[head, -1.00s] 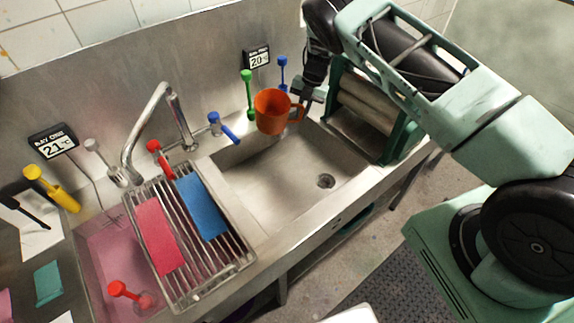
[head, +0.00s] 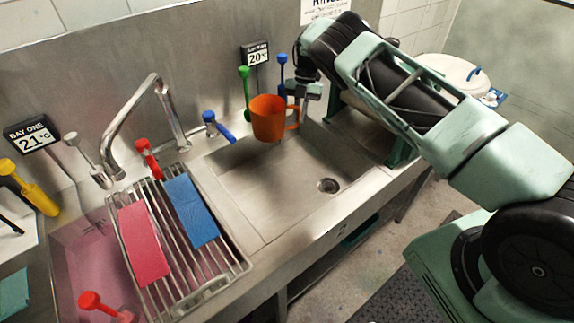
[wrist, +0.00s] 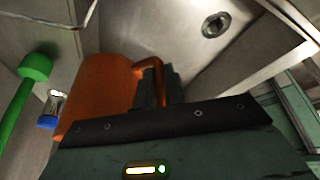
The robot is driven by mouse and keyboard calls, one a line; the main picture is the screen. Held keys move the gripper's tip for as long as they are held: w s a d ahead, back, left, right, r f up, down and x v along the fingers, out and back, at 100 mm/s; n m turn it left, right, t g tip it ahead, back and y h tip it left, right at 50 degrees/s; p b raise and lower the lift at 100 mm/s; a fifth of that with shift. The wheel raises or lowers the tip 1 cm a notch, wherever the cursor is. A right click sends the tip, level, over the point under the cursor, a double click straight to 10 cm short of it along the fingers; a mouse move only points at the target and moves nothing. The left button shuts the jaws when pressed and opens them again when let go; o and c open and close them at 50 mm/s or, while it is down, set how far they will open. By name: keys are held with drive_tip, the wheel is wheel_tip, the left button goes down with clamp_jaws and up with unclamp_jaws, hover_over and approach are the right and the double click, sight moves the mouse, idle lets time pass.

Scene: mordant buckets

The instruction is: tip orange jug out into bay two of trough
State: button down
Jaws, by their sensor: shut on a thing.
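The orange jug (head: 268,118) hangs upright above the back of the right-hand basin in the head view. My gripper (head: 301,104) is shut on the jug's handle, to the jug's right. In the wrist view the jug (wrist: 98,85) is large, and my fingers (wrist: 155,90) close around its handle. The inside of the jug is hidden. The trough has a left bay with pink liquid (head: 75,262) and an empty-looking right bay (head: 275,185) with a round drain (head: 328,186). Small display signs stand behind: "BAY ONE" 21 °C (head: 33,135) and one reading 20 °C (head: 257,54).
A wire rack (head: 208,262) with a pink cloth (head: 143,243) and a blue cloth (head: 191,211) covers part of the left bay. A curved faucet (head: 150,90) rises behind it. Green (head: 245,90) and blue (head: 282,70) handles stand close behind the jug.

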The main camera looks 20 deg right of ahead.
sight(299, 108)
drive_tip(key=shift+r, duration=0.1)
idle(0.5)
wheel_tip(299, 108, up, 6)
drive_tip(key=p, duration=0.3)
drive_tip(key=shift+p, duration=0.35)
